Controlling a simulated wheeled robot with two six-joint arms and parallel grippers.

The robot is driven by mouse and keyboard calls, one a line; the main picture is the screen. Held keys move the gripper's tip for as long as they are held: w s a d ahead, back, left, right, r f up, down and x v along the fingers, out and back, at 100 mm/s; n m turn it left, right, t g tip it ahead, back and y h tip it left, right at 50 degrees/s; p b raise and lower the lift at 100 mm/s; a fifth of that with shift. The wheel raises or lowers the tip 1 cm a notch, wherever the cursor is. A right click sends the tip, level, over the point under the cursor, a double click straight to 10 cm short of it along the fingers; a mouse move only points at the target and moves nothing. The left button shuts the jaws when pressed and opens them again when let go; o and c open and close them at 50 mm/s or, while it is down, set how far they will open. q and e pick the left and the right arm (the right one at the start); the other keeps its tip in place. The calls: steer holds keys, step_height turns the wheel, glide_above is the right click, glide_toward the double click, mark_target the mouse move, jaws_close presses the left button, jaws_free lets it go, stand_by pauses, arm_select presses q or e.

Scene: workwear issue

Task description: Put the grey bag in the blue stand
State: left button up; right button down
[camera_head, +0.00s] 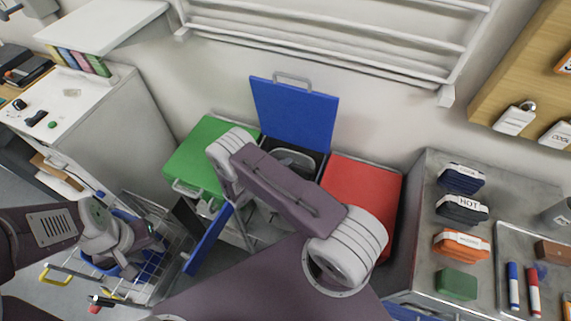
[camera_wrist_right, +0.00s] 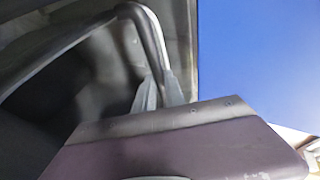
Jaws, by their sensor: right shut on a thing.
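The blue stand's raised lid (camera_head: 293,112) stands upright against the wall, between the green and red lids. A blue panel (camera_head: 206,242) hangs open at its front. The grey bag (camera_head: 291,158) shows at the stand's opening, mostly hidden behind my right arm; I cannot tell how deep it sits. In the right wrist view the bag's grey strap (camera_wrist_right: 146,32) runs down to my right gripper (camera_wrist_right: 160,92), which is shut on it. That gripper is hidden in the head view. My left gripper (camera_head: 150,232) is over the wire trolley; its jaws are unclear.
The green lid (camera_head: 197,155) and red lid (camera_head: 362,184) are closed on either side. A wire trolley (camera_head: 150,277) stands at the lower left. A grey counter (camera_head: 425,205) at right holds folded items and markers. A drying rack (camera_head: 330,45) is on the wall above.

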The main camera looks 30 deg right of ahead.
steer(key=shift+s+a+f, duration=0.1)
steer(key=shift+s+f, duration=0.15)
steer(key=shift+f, duration=0.1)
steer(key=shift+f+b, duration=0.4)
steer(key=shift+f, duration=0.1)
steer(key=shift+s+a+f+b, duration=0.15)
steer(key=shift+f+b, duration=0.25)
steer(key=shift+b, duration=0.2)
steer(key=c, duration=1.6)
jaws_free()
steer(key=shift+c, duration=0.2)
steer(key=o, duration=0.3)
steer(key=shift+f, duration=0.15)
steer(key=v, duration=0.8)
steer(key=shift+a+r, duration=0.25)
steer(key=shift+r, duration=0.15)
